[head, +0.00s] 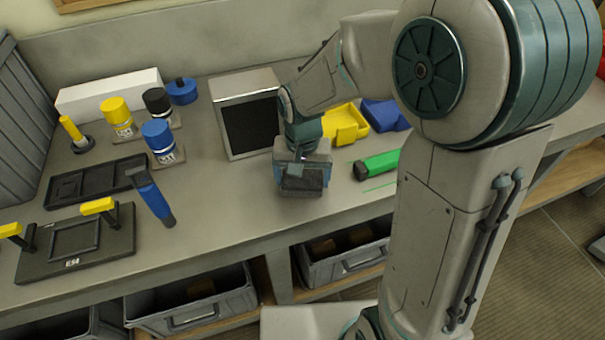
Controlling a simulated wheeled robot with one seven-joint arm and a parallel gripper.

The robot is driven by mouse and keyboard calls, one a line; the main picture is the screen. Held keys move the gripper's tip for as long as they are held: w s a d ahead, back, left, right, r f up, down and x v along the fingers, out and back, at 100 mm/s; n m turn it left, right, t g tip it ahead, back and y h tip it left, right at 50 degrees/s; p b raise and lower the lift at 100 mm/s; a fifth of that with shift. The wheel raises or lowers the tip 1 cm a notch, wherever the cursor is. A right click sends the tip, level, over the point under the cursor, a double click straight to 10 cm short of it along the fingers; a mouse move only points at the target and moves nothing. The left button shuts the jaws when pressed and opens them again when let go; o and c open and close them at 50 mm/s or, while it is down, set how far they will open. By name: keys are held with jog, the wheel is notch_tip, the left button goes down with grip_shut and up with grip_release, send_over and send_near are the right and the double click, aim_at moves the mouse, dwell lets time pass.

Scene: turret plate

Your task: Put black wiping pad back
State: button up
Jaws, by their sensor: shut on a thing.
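The black wiping pad (301,183) is a dark block under my gripper (301,170), near the front edge of the workbench. My gripper points down and is shut on the pad. I cannot tell whether the pad touches the bench top. Just behind and to the left stands a light metal box (231,88) with a dark front panel (251,124). My wrist partly hides the box's right side. The pad's own place cannot be told for sure from this view.
A green-and-black tool (380,164) lies to the right, with yellow (345,124) and blue bins (384,114) behind. At left are a blue-handled tool (151,195), a fixture plate (75,245), a black tray (97,185) and several coloured canisters (158,141). Bench (225,205) is clear left of the pad.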

aim_at(302, 180)
jog(key=shift+f, duration=0.15)
jog(key=shift+f, duration=0.15)
jog(key=o, duration=0.9)
jog(key=shift+c, duration=0.2)
notch_tip(302, 180, up, 13)
jog(key=s+d+f+n+t, duration=0.1)
jog(key=s+d+f+t, duration=0.1)
jog(key=s+d, duration=1)
jog(key=shift+s+f+t, duration=0.2)
jog(key=shift+t, duration=0.3)
